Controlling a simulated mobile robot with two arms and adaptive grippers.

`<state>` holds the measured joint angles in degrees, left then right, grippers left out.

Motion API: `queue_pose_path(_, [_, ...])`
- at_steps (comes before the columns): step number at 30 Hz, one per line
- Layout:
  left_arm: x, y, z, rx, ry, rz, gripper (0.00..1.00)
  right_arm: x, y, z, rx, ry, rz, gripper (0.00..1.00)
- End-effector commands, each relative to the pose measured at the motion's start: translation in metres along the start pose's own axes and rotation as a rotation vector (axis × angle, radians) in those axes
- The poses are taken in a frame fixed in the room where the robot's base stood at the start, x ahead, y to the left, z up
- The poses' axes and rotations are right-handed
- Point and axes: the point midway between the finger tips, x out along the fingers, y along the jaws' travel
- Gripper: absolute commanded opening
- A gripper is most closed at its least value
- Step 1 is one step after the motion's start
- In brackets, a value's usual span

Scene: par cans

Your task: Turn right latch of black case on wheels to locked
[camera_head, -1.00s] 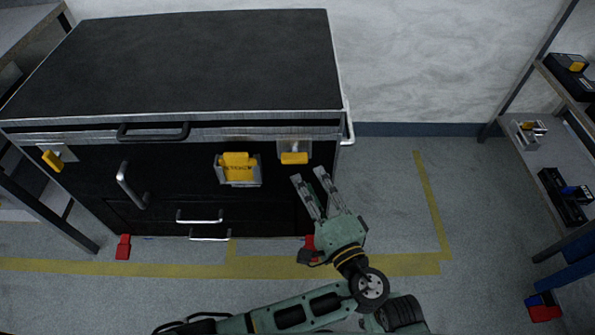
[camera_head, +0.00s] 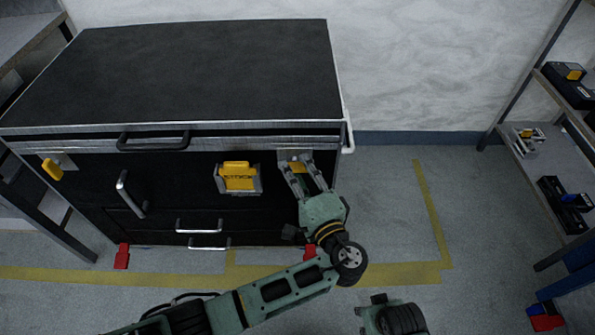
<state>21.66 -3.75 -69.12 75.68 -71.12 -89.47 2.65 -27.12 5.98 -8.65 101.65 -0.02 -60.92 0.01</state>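The black case (camera_head: 185,75) on wheels stands at the left and centre, with its lid shut down on the body. Its right latch is a yellow handle (camera_head: 298,169) on a grey plate at the front's upper right, partly hidden by my fingers. My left gripper (camera_head: 298,165) reaches up to this latch from below, its two fingers apart, one on each side of the yellow handle. I cannot tell whether they touch it. The left latch (camera_head: 52,169) is a tilted yellow handle at the front's far left. Only a link of my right arm shows at the bottom; its gripper is out of view.
A yellow central clasp (camera_head: 238,177) sits just left of my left gripper. Silver handles (camera_head: 130,194) and a black lid handle (camera_head: 153,140) stick out from the front. Shelves (camera_head: 545,165) stand at the right. The floor (camera_head: 385,200) right of the case is clear.

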Motion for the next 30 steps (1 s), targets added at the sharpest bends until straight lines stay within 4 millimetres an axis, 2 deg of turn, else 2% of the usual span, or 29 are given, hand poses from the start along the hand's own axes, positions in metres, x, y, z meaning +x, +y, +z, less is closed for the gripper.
queue_pose_path(1, [-0.0002,0.0001,0.0,0.0,0.0,0.0,0.15,0.0,-0.0001,0.0,0.0,0.0,0.0,0.33])
queue_pose_path(7, [-0.0004,0.0002,-0.0001,0.0,0.0,0.001,0.0,0.0001,-0.0001,0.0001,0.0,0.0,0.0,0.33])
queue_pose_path(20, [-0.0009,0.0011,-0.0001,0.034,0.0,-0.012,0.0,0.0003,0.0,0.0003,0.0,0.0,0.0,0.33])
queue_pose_path(30, [-0.0005,0.003,0.0005,0.236,-0.002,-0.094,0.0,0.0043,0.0,0.0053,0.0,-0.008,0.0,0.33])
